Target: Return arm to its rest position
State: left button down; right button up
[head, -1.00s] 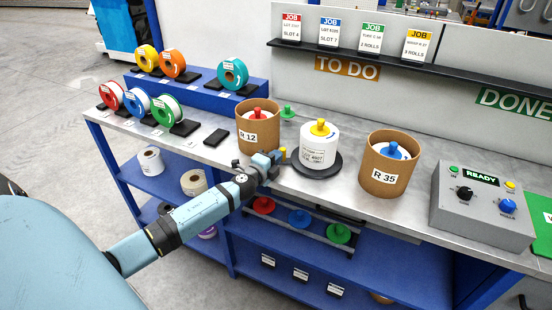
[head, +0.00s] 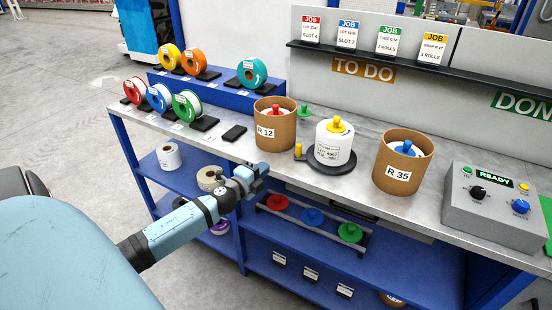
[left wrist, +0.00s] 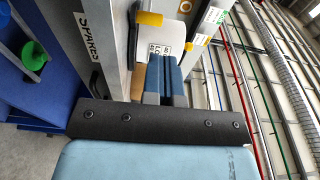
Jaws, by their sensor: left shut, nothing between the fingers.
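My left arm comes in from the left in the head view. Its gripper (head: 262,174) is shut and empty, in front of the bench's front edge, below the tub marked R 12 (head: 276,132). In the left wrist view its two blue fingers (left wrist: 164,76) lie together, with nothing between them. A white roll with a yellow knob (head: 333,142) stands upright on a dark round plate (head: 334,168) on the bench, apart from the gripper. My right gripper is not in view.
The bench top (head: 235,152) also holds a tub marked R 35 (head: 401,160), a control box reading READY (head: 492,205) and several coloured spools. Open floor (head: 70,120) lies left.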

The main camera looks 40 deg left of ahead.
pick_arm(q)
jog(key=s+d+f+n+g+h, duration=0.2)
jog(key=s+d+f+n+g, duration=0.2)
jog(key=s+d+f+n, duration=0.8)
jog(key=s+d+f+n+g+h, duration=0.15)
jog(key=s+d, duration=0.35)
jog(key=d, duration=0.5)
jog(key=s+d+f+n+g+h, duration=0.1)
jog(key=s+d+f+g, duration=0.15)
jog(key=s+d, duration=0.55)
notch_tip(320, 180, up, 11)
jog(key=w+t+p, duration=0.1)
jog(key=w+p, duration=0.1)
jog(key=p, duration=1.1)
jog(key=shift+d, duration=0.4)
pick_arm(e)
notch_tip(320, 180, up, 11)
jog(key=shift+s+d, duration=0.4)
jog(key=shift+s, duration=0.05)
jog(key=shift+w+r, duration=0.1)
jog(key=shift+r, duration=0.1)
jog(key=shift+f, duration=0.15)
